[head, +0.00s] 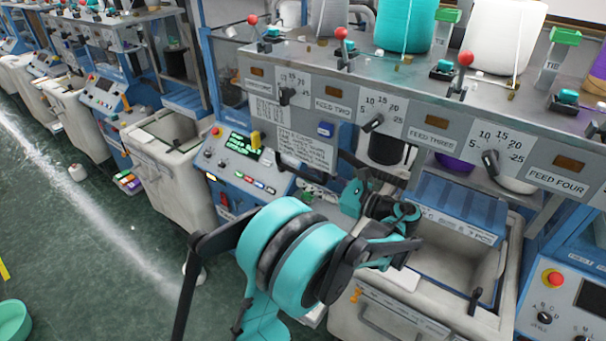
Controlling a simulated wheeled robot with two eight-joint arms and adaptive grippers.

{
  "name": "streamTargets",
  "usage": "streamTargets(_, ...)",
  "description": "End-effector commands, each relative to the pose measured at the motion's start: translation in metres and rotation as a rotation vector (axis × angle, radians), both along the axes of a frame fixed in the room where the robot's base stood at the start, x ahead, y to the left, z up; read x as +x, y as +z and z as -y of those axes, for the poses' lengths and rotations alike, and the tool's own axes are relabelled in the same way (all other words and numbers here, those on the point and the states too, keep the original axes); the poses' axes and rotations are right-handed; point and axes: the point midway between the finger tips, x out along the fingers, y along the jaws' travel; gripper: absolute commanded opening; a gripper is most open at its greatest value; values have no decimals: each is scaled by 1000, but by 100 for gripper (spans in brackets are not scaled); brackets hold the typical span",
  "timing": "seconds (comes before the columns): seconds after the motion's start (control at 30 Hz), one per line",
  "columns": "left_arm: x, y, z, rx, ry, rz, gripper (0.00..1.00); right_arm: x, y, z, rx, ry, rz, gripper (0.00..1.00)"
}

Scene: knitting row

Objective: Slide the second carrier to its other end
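My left arm reaches in from the bottom of the head view, and its large teal and black joints cover the middle of the machine. My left gripper (393,211) is at the machine front, under the panel with the feed labels. Its fingers are small and partly overlapped by my own arm, so their opening is unclear. A teal piece (352,196) stands just left of the gripper, near a dark horizontal bar (350,164). I cannot tell whether that piece is a carrier or whether the gripper touches it. No carrier is clearly identifiable. My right gripper is out of view.
The feed panel (405,128) with dials and labels overhangs the work area. Yarn cones (404,24) and red-knobbed levers (464,62) stand above it. A control panel (243,160) is to the left, an open bin (455,268) below right.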

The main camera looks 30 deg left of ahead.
Motion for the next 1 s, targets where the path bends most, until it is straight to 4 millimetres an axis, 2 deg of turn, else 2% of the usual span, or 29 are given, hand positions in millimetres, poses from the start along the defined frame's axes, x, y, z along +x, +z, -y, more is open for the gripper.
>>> streamTargets(0.1,1,0,-17,-1,3,0,34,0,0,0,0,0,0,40)
streamTargets(0.2,2,0,-24,0,0,0,34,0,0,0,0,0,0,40)
streamTargets(0.5,2,0,-27,-1,0,0,34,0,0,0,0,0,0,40)
streamTargets(0.57,2,0,-27,-1,0,0,21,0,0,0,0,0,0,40)
streamTargets(0.63,2,0,-27,-1,0,0,3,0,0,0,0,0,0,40)
streamTargets(0.67,2,0,-27,-1,0,0,0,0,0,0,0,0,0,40)
streamTargets(1.0,3,-5,-29,-1,0,0,0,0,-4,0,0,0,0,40)
